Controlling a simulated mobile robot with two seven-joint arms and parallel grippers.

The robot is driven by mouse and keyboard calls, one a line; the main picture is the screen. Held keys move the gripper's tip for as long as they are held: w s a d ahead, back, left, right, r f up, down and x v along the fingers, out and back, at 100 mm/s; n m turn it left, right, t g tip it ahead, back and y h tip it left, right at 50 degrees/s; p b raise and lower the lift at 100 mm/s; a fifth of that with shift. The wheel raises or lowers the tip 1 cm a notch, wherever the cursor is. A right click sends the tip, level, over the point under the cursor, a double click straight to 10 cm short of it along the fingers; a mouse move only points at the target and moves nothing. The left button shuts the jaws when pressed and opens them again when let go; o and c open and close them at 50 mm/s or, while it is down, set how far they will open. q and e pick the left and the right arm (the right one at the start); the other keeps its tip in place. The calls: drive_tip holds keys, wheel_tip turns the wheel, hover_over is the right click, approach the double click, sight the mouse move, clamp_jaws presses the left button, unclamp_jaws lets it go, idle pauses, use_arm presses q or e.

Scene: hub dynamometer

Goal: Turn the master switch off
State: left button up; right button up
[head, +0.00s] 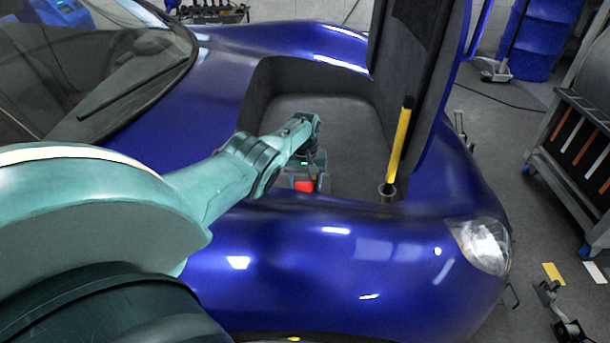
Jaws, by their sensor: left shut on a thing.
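My left arm reaches from the left over the blue car into its open front compartment. My left gripper (308,172) points down inside it, near the front wall. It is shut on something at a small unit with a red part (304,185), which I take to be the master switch. The fingertips and the switch's handle are mostly hidden by the gripper, so the switch's position cannot be read. My right gripper is not in view.
The raised lid (415,75) stands at the compartment's right side. The compartment's grey floor (310,105) is clear behind my gripper. A tool cart (570,140) stands at right.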

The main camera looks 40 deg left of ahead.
sight(305, 183)
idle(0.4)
use_arm(q)
drive_tip(key=o, duration=1)
drive_tip(key=shift+r+p, duration=0.55)
wheel_tip(305, 183, up, 6)
drive_tip(key=p, duration=0.5)
drive_tip(key=shift+r, duration=0.25)
wheel_tip(305, 183, up, 6)
drive_tip(key=p, duration=0.3)
drive_tip(key=shift+f, duration=0.25)
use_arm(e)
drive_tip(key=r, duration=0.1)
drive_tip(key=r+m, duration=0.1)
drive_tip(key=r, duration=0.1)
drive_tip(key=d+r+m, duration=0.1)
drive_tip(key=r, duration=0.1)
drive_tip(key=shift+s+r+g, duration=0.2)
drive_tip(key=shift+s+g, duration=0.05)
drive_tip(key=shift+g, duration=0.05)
